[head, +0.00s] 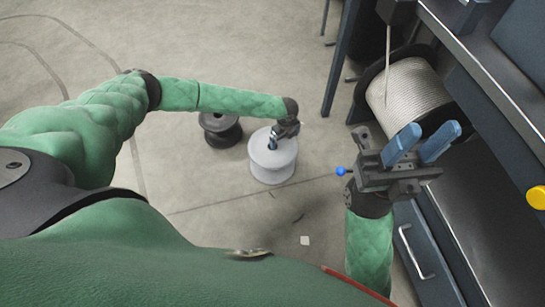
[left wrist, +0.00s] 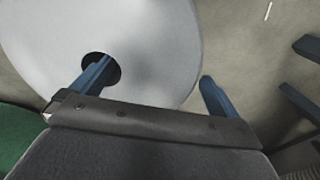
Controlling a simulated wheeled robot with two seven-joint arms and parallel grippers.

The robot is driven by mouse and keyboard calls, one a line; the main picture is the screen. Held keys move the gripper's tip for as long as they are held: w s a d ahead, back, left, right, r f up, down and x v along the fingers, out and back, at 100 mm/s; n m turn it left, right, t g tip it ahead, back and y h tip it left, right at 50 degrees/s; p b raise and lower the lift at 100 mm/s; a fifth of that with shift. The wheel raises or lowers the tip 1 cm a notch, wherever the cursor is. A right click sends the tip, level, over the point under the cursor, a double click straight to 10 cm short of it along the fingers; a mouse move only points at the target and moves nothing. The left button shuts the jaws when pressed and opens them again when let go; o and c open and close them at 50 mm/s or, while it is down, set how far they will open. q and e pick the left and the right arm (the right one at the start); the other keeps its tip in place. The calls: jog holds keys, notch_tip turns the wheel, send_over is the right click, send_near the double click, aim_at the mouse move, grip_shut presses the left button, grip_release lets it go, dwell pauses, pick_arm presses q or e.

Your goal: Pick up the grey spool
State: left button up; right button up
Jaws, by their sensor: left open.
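The grey spool (head: 272,166) stands upright on the floor, its pale round flange up with a dark centre hole. My left gripper (head: 281,141) is at its top, pointing down. In the left wrist view the spool's flange (left wrist: 130,25) fills the upper left. The left gripper (left wrist: 154,76) is open there: one blue finger lies at the centre hole, the other just outside the flange's right edge. I cannot tell how deep the first finger reaches. My right gripper (head: 421,143) is apart from the spool, at the right, its two blue fingers spread and nothing between them.
A black spool (head: 220,129) stands on the floor just left of the grey one. A large reel of pale cable (head: 413,90) and a dark bench with a drawer (head: 419,252) line the right side.

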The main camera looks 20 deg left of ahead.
pick_arm(q)
notch_tip(320, 180, down, 2)
jog(key=shift+f, duration=0.2)
jog(key=shift+c, duration=0.2)
jog(key=c, duration=1.7)
jog(key=shift+r, duration=0.15)
